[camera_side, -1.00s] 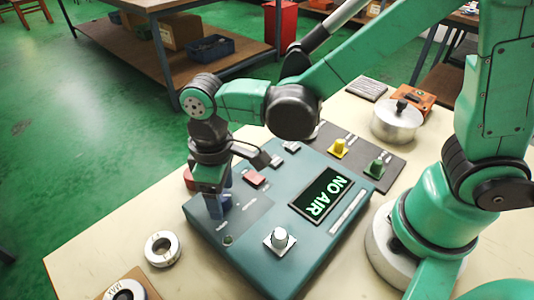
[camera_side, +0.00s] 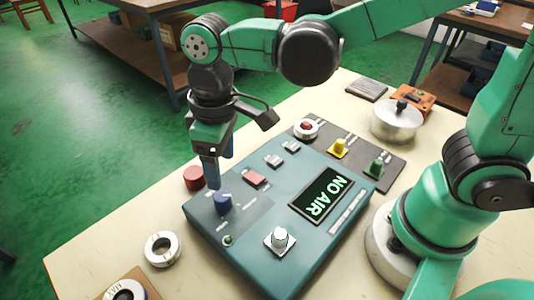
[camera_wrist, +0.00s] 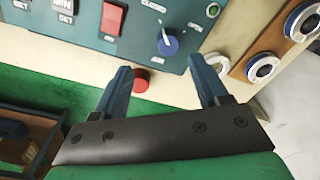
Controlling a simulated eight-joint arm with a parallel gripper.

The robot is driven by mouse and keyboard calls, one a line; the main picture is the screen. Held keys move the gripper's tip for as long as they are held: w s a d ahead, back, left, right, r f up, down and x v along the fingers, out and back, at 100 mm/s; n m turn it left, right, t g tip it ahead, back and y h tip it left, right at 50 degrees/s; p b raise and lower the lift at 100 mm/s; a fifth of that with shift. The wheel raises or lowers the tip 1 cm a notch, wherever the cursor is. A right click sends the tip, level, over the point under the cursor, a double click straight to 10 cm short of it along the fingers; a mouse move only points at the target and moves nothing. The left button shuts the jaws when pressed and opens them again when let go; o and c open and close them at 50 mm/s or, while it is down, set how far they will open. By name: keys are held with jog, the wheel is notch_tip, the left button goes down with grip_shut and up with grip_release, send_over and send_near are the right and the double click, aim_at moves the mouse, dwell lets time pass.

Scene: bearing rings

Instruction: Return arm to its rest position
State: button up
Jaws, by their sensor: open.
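My gripper (camera_side: 218,165) hangs pointing down above the left end of the teal control box (camera_side: 305,255). In the wrist view its two blue fingers (camera_wrist: 162,80) are spread apart with nothing between them. The blue knob (camera_side: 223,204) on the box stands clear of the fingers; it also shows in the wrist view (camera_wrist: 168,44). A red round button (camera_side: 194,177) sits on the table beside the box and shows just past the fingers in the wrist view (camera_wrist: 141,80).
A metal ring (camera_side: 162,249) lies on the table at front left, near a wooden board (camera_side: 112,291) with another ring. A dark panel with yellow (camera_side: 339,147) and green (camera_side: 375,168) knobs and a lidded metal pot (camera_side: 397,121) stand behind the box.

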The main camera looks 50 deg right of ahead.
jog(key=d+r+m+t, duration=0.1)
jog(key=d+m+t, duration=0.2)
jog(key=d, duration=0.4)
jog(key=s+d+r+m+t, duration=0.1)
jog(key=d+r+m+t, duration=0.1)
jog(key=d, duration=0.5)
jog(key=shift+d+m+t+h, duration=0.3)
jog(key=shift+m+t, duration=0.4)
jog(key=shift+t, duration=0.3)
